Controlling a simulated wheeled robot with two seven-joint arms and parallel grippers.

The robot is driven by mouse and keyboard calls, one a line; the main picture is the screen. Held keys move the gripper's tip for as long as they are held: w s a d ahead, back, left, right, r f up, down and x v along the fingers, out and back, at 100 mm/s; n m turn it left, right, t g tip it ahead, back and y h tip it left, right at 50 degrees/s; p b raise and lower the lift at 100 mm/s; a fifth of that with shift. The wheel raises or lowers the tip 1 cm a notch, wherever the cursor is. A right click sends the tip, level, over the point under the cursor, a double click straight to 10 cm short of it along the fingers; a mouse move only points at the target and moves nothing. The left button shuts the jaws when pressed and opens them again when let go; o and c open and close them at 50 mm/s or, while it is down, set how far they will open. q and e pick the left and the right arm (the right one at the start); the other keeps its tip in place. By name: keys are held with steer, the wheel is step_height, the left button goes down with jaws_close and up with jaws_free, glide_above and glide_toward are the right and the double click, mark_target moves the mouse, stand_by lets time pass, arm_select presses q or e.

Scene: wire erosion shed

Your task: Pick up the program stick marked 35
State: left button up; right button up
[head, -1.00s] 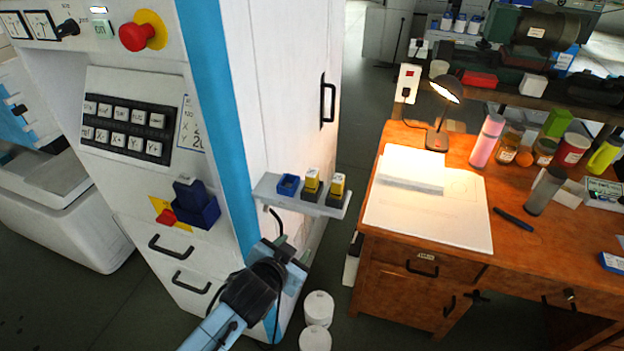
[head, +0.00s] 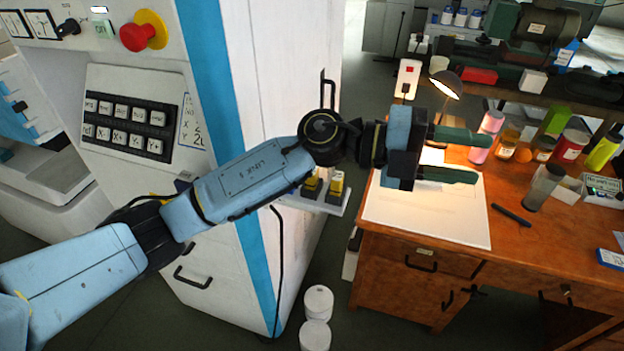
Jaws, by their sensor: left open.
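Two yellow-topped sticks stand upright on a small light shelf (head: 333,208) on the side of the white machine cabinet. The left stick (head: 312,187) is partly covered by my left arm; the right stick (head: 336,188) shows more fully. Their labels are too small to read, so I cannot tell which is marked 35. My left gripper (head: 478,157) is open and empty, its two green fingers pointing right above the wooden desk, to the right of the sticks and apart from them. The left part of the shelf is hidden behind my arm. My right gripper is not in view.
The wooden desk (head: 400,258) holds a white sheet (head: 430,213), a lit lamp (head: 447,84), a pink bottle (head: 487,130), jars and a grey cylinder (head: 544,188). The machine (head: 285,60) stands left. Two white tubs (head: 318,302) stand on the floor.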

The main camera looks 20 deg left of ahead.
arm_select(q)
steer(key=w+a+f+m+g+y, duration=0.2)
steer(key=a+f+m+y, duration=0.15)
steer(key=y, duration=0.35)
steer(key=r+n+t+y, duration=0.1)
steer(key=n+t+y, duration=0.15)
steer(key=y, duration=0.85)
glide_above(312, 181)
steer(key=w, duration=0.1)
steer(key=shift+g+y, duration=0.25)
steer(key=shift+y, duration=0.05)
step_height(312, 181, down, 6)
steer(key=shift+w+a+f+p, duration=0.15)
steer(key=shift+f+p, duration=0.1)
steer(key=shift+p, duration=0.4)
step_height(312, 181, down, 6)
steer(key=shift+w+a+f+p, duration=0.1)
steer(key=shift+w+f+p, duration=0.1)
steer(key=shift+p, duration=0.6)
jaws_close()
